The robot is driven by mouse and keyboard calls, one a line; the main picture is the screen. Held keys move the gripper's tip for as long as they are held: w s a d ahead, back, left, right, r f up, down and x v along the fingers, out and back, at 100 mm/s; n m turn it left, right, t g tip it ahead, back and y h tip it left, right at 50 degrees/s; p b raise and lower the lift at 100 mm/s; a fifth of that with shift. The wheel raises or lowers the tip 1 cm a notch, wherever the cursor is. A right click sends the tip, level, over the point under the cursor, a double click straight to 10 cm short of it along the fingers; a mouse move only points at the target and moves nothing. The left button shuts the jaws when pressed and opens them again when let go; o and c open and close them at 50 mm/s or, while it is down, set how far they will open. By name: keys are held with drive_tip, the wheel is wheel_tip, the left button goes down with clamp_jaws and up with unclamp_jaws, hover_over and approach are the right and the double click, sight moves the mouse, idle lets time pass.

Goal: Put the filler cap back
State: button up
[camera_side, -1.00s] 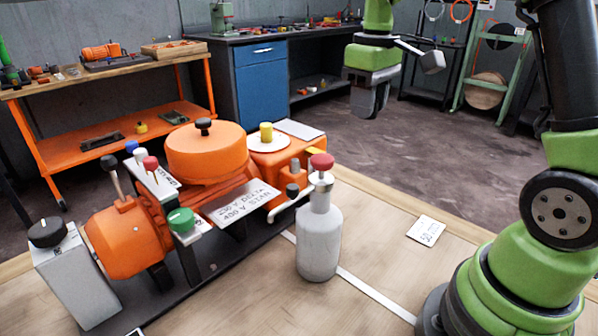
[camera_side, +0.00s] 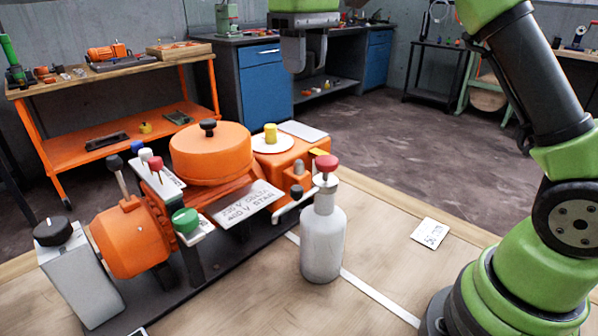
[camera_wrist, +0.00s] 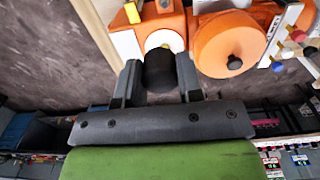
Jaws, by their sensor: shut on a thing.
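My gripper (camera_side: 304,52) is high in the side view, at the top edge, above and behind the orange machine. In the wrist view my gripper (camera_wrist: 158,64) has its two fingers closed on the sides of a black cylindrical cap (camera_wrist: 159,76), which looks like the filler cap.
A large round orange cover (camera_side: 211,155) with a black knob sits beside the white disc. A grey bottle (camera_side: 322,242) with a red top stands in front. Levers and a green knob (camera_side: 185,221) stick up at the left. The bench right of the bottle is mostly clear.

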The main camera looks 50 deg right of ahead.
sight(299, 161)
drive_tip(key=shift+w+a+f, duration=0.2)
drive_tip(key=shift+a, duration=0.3)
wheel_tip(299, 161, down, 15)
drive_tip(key=shift+d+r, duration=0.1)
drive_tip(key=shift+r, duration=0.05)
idle(0.4)
drive_tip(key=shift+f, duration=0.6)
drive_tip(key=o, duration=0.9)
drive_tip(key=shift+o, duration=0.2)
drive_tip(key=shift+r, duration=0.1)
